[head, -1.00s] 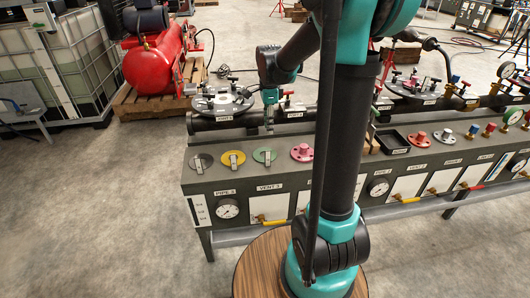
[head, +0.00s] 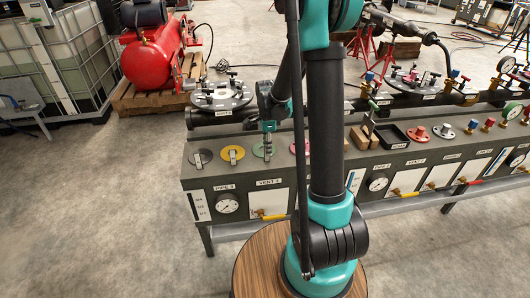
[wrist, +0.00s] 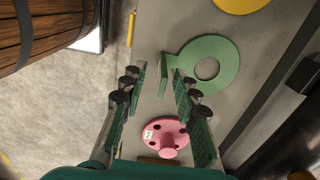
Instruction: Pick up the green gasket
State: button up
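The green gasket (wrist: 229,60) is a flat ring with a raised tab, lying on the grey bench top. In the wrist view it is ahead and to the right of my fingers, with its tab near the right fingertip. My gripper (wrist: 160,75) is open and empty, fingers apart, low over the bench. I cannot tell if a fingertip touches the tab. In the head view my gripper (head: 268,150) hangs over the green gasket (head: 257,150) and hides part of it.
A pink flange (wrist: 165,135) with a knob lies beyond the fingers' near part. A yellow gasket (head: 232,154) and a grey gasket (head: 201,157) lie to the left in the head view. A black tray (head: 393,136) stands to the right. Pipework runs behind.

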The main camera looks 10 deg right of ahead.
aim_at(267, 162)
jog(key=shift+w+f, duration=0.15)
jog(key=shift+f, duration=1.55)
jog(key=shift+c, duration=0.5)
grip_shut()
